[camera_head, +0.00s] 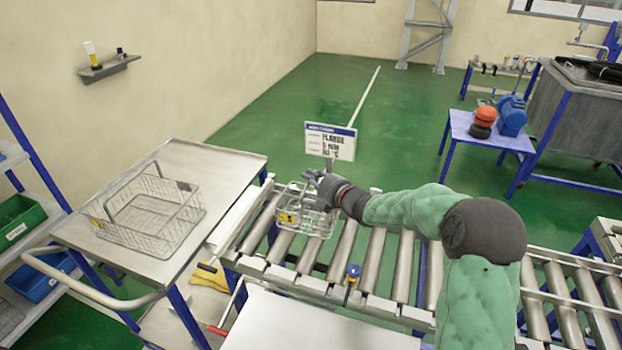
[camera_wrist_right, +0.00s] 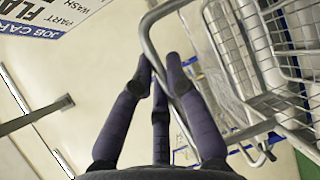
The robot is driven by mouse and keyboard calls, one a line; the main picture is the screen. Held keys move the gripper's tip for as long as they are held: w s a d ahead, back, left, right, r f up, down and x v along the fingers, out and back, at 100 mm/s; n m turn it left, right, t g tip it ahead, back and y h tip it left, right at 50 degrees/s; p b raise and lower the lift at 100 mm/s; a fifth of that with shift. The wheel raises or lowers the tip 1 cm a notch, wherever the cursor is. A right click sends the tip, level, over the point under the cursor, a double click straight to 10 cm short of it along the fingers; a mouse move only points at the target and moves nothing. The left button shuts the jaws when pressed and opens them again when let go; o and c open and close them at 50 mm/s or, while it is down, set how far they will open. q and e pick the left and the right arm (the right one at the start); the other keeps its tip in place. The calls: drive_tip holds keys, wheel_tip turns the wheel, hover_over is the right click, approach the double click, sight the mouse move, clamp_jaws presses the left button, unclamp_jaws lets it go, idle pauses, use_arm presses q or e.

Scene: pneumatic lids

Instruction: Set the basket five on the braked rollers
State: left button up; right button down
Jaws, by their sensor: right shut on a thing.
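A small wire basket (camera_head: 308,221) with a yellow tag is at the left end of the roller conveyor; I cannot read the tag surely. My right gripper (camera_head: 318,182) is shut on its bail handle at the top. In the right wrist view the dark fingers (camera_wrist_right: 158,82) close around the metal handle bar (camera_wrist_right: 150,45), with the wire basket (camera_wrist_right: 270,60) at the right. The steel rollers (camera_head: 342,248) run beneath and to the right of the basket. I cannot tell whether the basket touches them. My left gripper is not in view.
A larger, empty-looking wire basket (camera_head: 150,222) sits on a steel cart (camera_head: 222,165) at the left. A job card sign (camera_head: 330,141) stands just behind the held basket. A blue-topped knob (camera_head: 353,271) rises at the conveyor's near rail. Rollers right of the basket are bare.

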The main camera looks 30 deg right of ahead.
drive_tip(key=shift+f, duration=0.1)
drive_tip(key=c, duration=1.2)
unclamp_jaws()
drive_tip(key=shift+c, duration=0.2)
drive_tip(key=shift+s+r, duration=0.1)
drive_tip(key=shift+r, duration=0.1)
drive_tip(key=p+v, duration=0.1)
drive_tip(key=v, duration=1)
drive_tip(key=shift+s, duration=0.4)
